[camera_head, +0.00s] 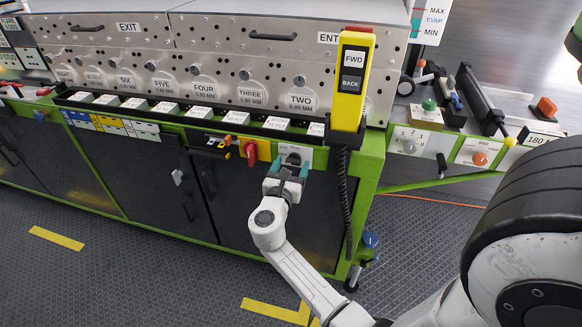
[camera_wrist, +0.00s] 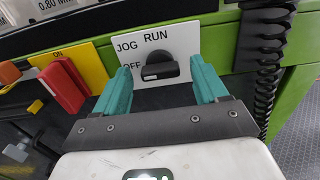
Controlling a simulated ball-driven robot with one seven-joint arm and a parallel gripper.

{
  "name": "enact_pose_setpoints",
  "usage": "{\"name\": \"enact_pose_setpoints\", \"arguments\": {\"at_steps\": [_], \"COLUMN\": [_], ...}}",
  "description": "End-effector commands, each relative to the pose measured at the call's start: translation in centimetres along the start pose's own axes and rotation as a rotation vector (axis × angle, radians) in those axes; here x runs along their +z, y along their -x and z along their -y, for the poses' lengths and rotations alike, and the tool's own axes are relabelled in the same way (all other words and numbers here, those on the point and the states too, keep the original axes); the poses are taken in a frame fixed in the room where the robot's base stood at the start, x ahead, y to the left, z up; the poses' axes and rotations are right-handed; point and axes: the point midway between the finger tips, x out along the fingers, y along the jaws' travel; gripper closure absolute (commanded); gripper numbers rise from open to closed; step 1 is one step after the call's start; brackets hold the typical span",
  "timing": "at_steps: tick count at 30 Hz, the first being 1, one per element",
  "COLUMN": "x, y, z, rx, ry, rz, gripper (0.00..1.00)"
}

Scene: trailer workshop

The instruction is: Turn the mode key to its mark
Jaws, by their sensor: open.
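The mode key is a black knob (camera_wrist: 160,68) on a white plate (camera_wrist: 188,38) marked JOG, RUN and OFF. In the wrist view it sits between my two teal fingers, slightly beyond their tips, with a pale strip on its front end. My gripper (camera_wrist: 161,82) is open, one finger on each side of the knob, with a gap visible on both sides. The lower part of the OFF label is near the left finger. In the head view my gripper (camera_head: 288,172) is at the front panel, over the white plate (camera_head: 304,152), and partly hides it.
A red switch handle (camera_wrist: 62,88) on a yellow plate (camera_wrist: 88,64) is close on the left. A black coiled cable (camera_wrist: 262,62) hangs close on the right, below the yellow FWD/BACK pendant (camera_head: 351,80). A green frame post (camera_head: 366,180) stands beyond it.

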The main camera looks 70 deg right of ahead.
Motion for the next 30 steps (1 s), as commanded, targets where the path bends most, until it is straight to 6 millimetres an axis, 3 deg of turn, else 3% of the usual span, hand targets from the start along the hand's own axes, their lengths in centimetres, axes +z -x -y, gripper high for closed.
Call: {"name": "enact_pose_setpoints", "arguments": {"at_steps": [2,20,30], "x": [0.00,0.00,-0.14], "y": [0.02,0.06,0.09], "z": [0.00,-0.01,-0.04], "rx": [0.000,0.000,0.001], "ry": [0.000,-0.001,-0.056], "rz": [0.000,0.000,0.000], "gripper": [0.28,0.84,0.84]}}
